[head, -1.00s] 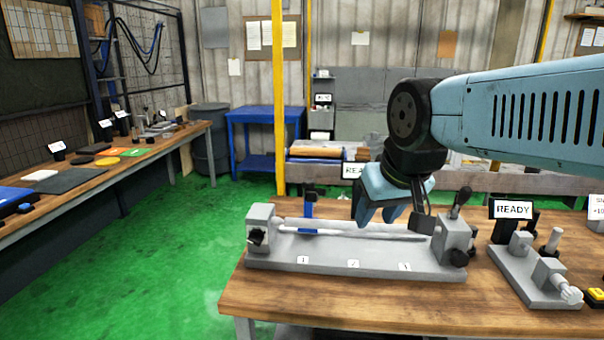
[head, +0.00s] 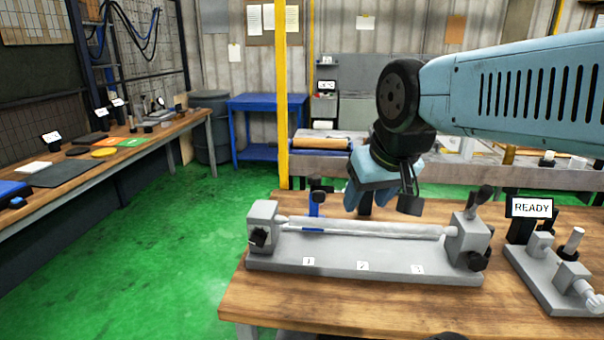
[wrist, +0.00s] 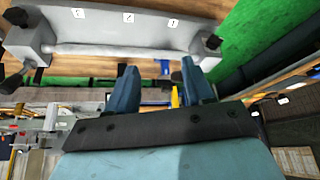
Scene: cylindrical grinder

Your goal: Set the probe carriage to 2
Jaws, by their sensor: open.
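The grey grinder fixture (head: 335,257) stands on the wooden bench, with a pale round bar (head: 365,229) held lengthwise between its end blocks. Labels 1, 2 and 3 run left to right along its front. The probe carriage appears to be the blue upright with a black top (head: 317,200) behind the bar, nearly in line with label 1. My gripper (head: 368,203) is open and empty, right of the blue upright and above the rear of the fixture near label 2. In the wrist view its two blue fingers (wrist: 160,84) are apart, and the fixture (wrist: 130,30) lies beyond them.
A smaller grey fixture (head: 556,280) with a READY sign (head: 532,207) stands to the right on the bench. Black knobs stick out at the main fixture's right block (head: 468,245). A yellow post (head: 282,110) rises behind the bench. Bare wood lies in front.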

